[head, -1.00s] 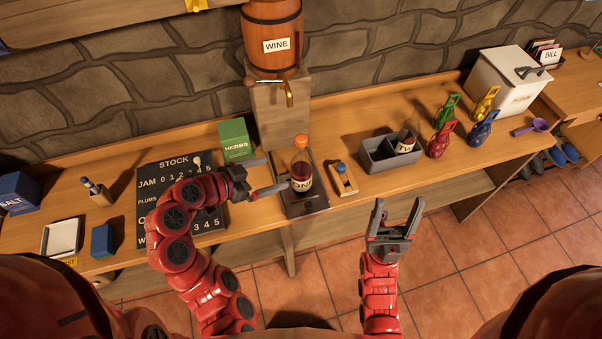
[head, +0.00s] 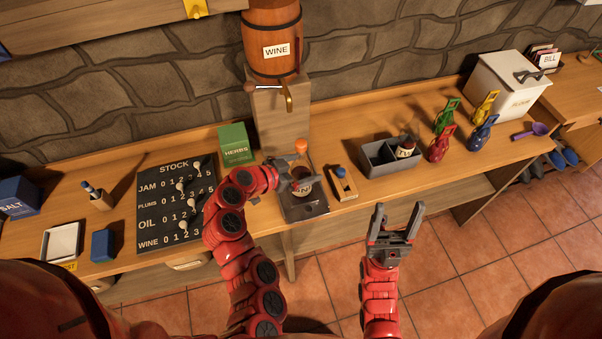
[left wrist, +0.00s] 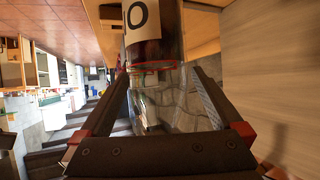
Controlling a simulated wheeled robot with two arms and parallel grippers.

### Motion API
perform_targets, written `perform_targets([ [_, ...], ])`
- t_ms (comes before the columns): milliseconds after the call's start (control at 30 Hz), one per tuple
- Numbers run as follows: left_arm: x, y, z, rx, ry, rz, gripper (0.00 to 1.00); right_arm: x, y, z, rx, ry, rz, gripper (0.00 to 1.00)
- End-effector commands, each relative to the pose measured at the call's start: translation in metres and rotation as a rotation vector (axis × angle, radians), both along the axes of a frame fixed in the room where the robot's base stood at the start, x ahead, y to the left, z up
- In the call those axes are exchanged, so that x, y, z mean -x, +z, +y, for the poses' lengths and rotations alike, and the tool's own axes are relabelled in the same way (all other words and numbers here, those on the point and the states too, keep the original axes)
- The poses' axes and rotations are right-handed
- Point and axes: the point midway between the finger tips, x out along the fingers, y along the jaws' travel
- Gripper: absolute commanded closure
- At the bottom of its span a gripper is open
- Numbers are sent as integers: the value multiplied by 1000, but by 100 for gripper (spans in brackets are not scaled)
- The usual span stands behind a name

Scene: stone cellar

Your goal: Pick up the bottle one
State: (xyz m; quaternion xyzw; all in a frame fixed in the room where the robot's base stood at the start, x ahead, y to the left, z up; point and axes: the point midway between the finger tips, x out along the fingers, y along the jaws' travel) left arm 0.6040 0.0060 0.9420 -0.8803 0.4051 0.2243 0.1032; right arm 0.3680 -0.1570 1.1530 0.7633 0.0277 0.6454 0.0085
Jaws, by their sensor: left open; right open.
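My right gripper (head: 398,210) is open and empty over the floor in front of the counter.
A wine barrel with a tap (head: 272,42) stands behind the bottle. A green herbs box (head: 235,144) and a stock board (head: 160,200) are to the left. A wooden block with a blue knob (head: 343,187) and a grey crate holding another bottle (head: 380,165) are to the right.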

Motion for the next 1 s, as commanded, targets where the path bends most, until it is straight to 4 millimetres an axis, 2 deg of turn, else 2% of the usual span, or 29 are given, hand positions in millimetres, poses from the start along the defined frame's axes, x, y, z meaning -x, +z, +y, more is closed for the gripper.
perform_targets([
  [33, -2, 0, -5, 1, -5, 4, 0, 0, 7, 0, 0, 0, 0, 31],
  [233, -11, -9, -14, 0, -2, 3, 0, 0, 11, 0, 0, 0, 0, 31],
  [533, -12, -12, -15, -1, -2, 2, 2, 0, 11, 0, 0, 0, 0, 31],
  [1000, -12, -11, -15, -1, -2, 1, 86, 0, 11, 0, 0, 0, 0, 31],
])
